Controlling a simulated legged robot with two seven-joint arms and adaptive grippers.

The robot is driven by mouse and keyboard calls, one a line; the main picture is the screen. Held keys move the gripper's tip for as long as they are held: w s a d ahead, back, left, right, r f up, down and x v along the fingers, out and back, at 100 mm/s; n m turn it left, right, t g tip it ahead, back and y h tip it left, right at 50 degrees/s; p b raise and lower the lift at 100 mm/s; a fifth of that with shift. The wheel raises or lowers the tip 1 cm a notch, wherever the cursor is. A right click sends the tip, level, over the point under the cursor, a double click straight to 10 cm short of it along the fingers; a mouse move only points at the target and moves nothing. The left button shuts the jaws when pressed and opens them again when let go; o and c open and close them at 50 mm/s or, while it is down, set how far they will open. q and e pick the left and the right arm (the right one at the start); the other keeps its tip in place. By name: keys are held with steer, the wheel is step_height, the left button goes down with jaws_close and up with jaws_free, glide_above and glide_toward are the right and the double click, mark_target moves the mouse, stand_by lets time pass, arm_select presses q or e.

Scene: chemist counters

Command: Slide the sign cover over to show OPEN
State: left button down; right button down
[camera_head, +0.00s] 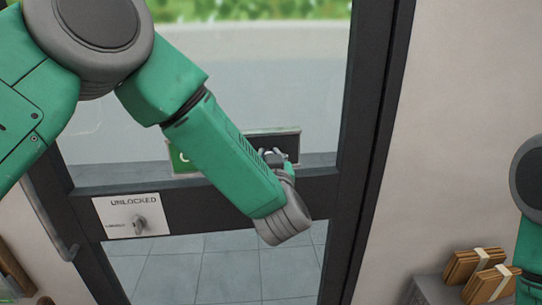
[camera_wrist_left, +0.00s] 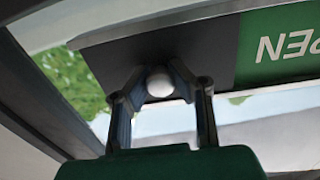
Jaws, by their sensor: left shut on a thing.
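The sign (camera_head: 181,160) is mounted on the door above its crossbar, mostly behind my left arm. In the head view a green part shows at its left and the dark cover (camera_head: 272,143) at its right. In the left wrist view the cover (camera_wrist_left: 200,47) carries a round white knob (camera_wrist_left: 160,84), and the green panel (camera_wrist_left: 282,48) beside it reads "PEN", upside down, with its far end cut off. My left gripper (camera_head: 272,153) is at the cover; in the wrist view its fingers (camera_wrist_left: 160,90) are closed around the knob. My right gripper is out of view.
A door lock plate reading "UNLOCKED" (camera_head: 128,216) with a knob is on the crossbar, left of my left arm. The dark door frame (camera_head: 372,120) stands at the right. Wrapped brown bundles (camera_head: 468,265) lie at the lower right, by my right arm.

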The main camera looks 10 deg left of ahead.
arm_select(q)
steer(key=shift+w+a+r, duration=0.3)
steer(key=shift+w+a, duration=0.05)
steer(key=shift+w, duration=0.05)
steer(key=shift+w+f, duration=0.2)
steer(key=shift+w, duration=0.05)
steer(key=c, duration=1.3)
jaws_free()
steer(key=shift+d, duration=0.2)
steer(key=shift+c, duration=0.2)
steer(key=shift+s+d+r, duration=0.15)
steer(key=shift+s+d, duration=0.25)
steer(key=shift+d, duration=0.2)
steer(key=shift+w+a+f, duration=0.15)
steer(key=shift+a+f, duration=0.1)
steer(key=shift+a, duration=0.35)
steer(key=shift+s, duration=0.5)
steer(key=v, duration=1)
steer(key=shift+s, duration=0.4)
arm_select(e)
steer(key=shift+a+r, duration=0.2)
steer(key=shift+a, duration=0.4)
